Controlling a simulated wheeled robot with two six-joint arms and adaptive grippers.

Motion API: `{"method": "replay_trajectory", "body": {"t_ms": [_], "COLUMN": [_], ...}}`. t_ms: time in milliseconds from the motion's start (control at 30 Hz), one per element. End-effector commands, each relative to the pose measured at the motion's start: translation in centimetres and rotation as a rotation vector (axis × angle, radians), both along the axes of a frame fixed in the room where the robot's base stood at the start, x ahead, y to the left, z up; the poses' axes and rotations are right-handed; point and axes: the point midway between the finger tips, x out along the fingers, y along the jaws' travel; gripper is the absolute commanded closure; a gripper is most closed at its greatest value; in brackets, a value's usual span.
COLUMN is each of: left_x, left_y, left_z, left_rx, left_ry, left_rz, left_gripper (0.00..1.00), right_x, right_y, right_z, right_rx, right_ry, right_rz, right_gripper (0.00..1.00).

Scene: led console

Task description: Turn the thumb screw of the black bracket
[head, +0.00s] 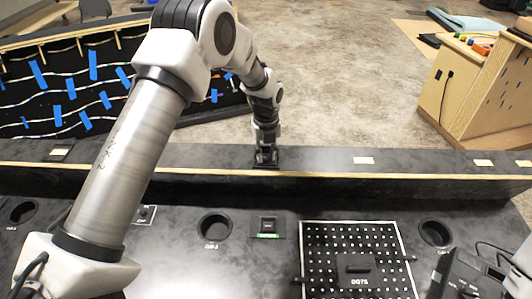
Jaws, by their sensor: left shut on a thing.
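My left gripper (266,156) points down at the raised back ledge of the console, near the middle of the head view. It is shut on the thumb screw of a small black bracket (265,165), whose dark base shows just under the fingers. The fingers hide the screw itself, so its turn angle cannot be seen. My left arm reaches in from the left, over the console. My right gripper is not in view.
The ledge (320,160) carries several pale labels. On the console below are round cup holes (215,226), a small black panel (267,227) and a white-dotted square board (357,262). A black device (468,275) stands at lower right. The ledge beside the gripper is clear.

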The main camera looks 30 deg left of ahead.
Motion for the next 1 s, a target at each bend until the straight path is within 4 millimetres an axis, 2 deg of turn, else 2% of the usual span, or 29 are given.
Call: {"method": "replay_trajectory", "body": {"t_ms": [367, 400, 467, 800, 867, 1000], "left_x": [0.2, 0.2, 0.2, 0.1, 0.1, 0.2], "left_y": [0.0, 0.0, 0.0, 0.0, 0.0, 0.0], "left_z": [0.3, 0.3, 0.3, 0.4, 0.9, 3.6], "left_rx": [0.001, 0.001, 0.001, 0.0, 0.0, 0.001], "left_ry": [-0.006, -0.006, -0.006, -0.004, -0.005, -0.007], "left_rz": [-0.005, -0.005, -0.005, -0.005, -0.005, -0.005], "left_gripper": [1.0, 0.68, 0.49, 0.49, 0.49, 0.49], "right_x": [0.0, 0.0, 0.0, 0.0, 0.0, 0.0], "right_y": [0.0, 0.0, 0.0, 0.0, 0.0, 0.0], "right_z": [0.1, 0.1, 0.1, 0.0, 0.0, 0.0], "right_rx": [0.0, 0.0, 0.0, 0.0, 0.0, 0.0], "right_ry": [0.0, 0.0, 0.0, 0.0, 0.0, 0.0], "right_rz": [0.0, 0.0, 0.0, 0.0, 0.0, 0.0], "right_gripper": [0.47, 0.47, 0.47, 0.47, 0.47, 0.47]}}
